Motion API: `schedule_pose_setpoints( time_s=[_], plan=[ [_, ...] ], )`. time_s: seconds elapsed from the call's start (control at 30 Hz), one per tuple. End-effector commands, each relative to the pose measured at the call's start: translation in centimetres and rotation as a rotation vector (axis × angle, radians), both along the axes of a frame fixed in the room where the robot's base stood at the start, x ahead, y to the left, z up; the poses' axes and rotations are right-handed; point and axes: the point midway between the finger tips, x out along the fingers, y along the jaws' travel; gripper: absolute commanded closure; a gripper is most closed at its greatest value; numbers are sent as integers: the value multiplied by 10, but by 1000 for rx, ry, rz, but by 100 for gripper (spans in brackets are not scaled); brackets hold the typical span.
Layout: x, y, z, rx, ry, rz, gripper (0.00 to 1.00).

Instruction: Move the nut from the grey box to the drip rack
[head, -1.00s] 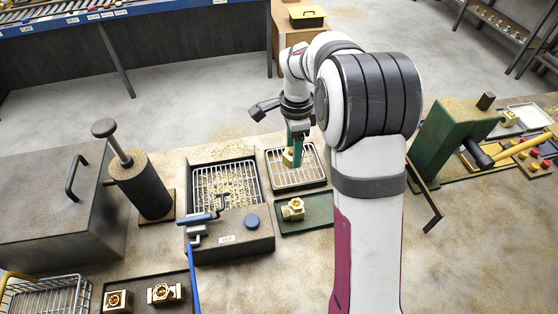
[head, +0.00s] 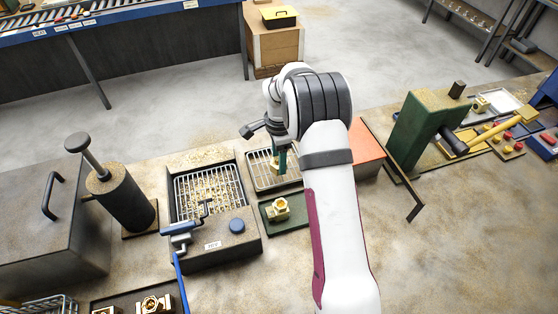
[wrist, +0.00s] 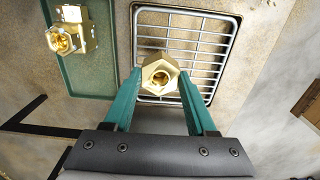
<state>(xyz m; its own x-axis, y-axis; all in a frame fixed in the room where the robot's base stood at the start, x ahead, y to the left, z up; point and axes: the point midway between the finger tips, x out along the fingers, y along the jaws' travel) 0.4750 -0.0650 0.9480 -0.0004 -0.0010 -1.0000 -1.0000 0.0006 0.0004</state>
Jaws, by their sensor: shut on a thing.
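My gripper (head: 279,161) is shut on the brass nut (wrist: 160,75), which sits between the green fingers in the wrist view. In the head view the nut (head: 274,163) is small and partly hidden by the fingers. The gripper is over the drip rack (head: 260,183), a wire grid whose bars also show behind the nut in the wrist view (wrist: 215,60). Whether the nut touches the bars I cannot tell. The grey box (head: 225,253), with a label and a mesh top covered in brass chips, stands left of the rack.
A green tray (head: 297,223) with a brass fitting (head: 280,208) lies just in front of the rack. A dark cylinder with a plunger (head: 120,203) and a large lidded case (head: 40,235) stand at left. An orange-red surface (head: 369,148) and a green press (head: 420,130) are at right.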

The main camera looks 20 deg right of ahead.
Motion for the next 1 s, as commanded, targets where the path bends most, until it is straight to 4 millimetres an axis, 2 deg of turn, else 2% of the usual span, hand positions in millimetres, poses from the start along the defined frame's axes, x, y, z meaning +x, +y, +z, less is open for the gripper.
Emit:
schedule_pose_setpoints(
  time_s=[0.1,0.43,0.47,0.6,0.87,1.0],
  plan=[
    [0,0,-12,0,-2,-1,100],
    [0,0,-15,0,-1,-1,100],
    [0,0,-15,0,-1,-1,38],
    [0,0,-15,0,-1,-1,13],
    [0,0,-14,0,-1,-1,13],
    [1,-1,5,-1,-5,0,13]
  ],
)
